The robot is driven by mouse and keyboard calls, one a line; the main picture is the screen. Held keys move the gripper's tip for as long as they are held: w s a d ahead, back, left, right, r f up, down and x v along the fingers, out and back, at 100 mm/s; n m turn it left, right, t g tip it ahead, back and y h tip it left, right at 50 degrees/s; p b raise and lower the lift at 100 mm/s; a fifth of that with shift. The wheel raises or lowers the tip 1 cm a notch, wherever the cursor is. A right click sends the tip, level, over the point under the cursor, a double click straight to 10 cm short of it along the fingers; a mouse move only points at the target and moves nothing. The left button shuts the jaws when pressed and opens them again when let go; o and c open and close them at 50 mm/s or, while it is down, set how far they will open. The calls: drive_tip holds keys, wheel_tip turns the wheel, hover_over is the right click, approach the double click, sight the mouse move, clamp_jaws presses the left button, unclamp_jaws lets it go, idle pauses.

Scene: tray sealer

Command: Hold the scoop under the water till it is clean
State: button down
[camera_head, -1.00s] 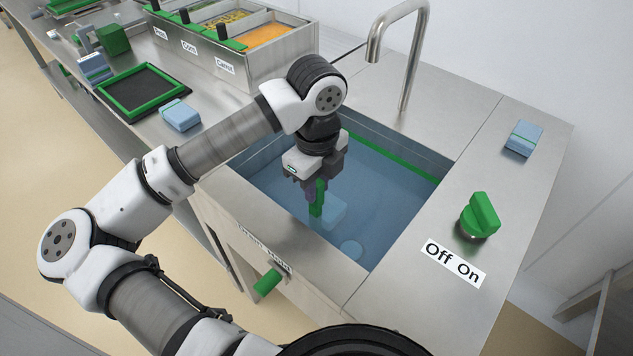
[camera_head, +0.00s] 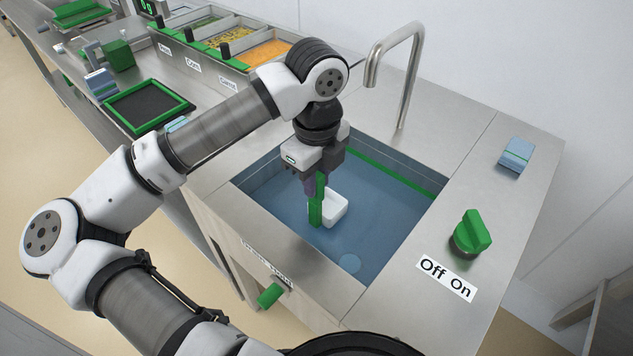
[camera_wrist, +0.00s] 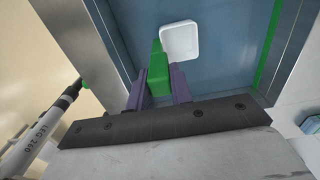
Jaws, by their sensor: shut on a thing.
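My gripper (camera_head: 316,184) is shut on the green handle of the scoop (camera_head: 336,209) and holds it upright inside the sink basin (camera_head: 395,215). The scoop has a white, box-shaped bowl, which looks clean from here. In the wrist view the bowl (camera_wrist: 181,41) sits just beyond the green handle, between the purple fingers (camera_wrist: 159,83). The tap (camera_head: 397,65) arches over the back of the basin, behind my gripper. No stream shows from its spout. The green tap knob (camera_head: 471,233) stands on the right counter, by an "Off On" label.
A green drain handle (camera_head: 270,295) sticks out of the sink front. A blue sponge-like block (camera_head: 516,155) lies on the right counter. Food bins (camera_head: 222,50) and a green-framed tray (camera_head: 146,103) stand to the left.

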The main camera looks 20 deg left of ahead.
wheel_tip(320, 180, up, 13)
drive_tip(key=p, duration=0.6)
drive_tip(key=shift+r, duration=0.2)
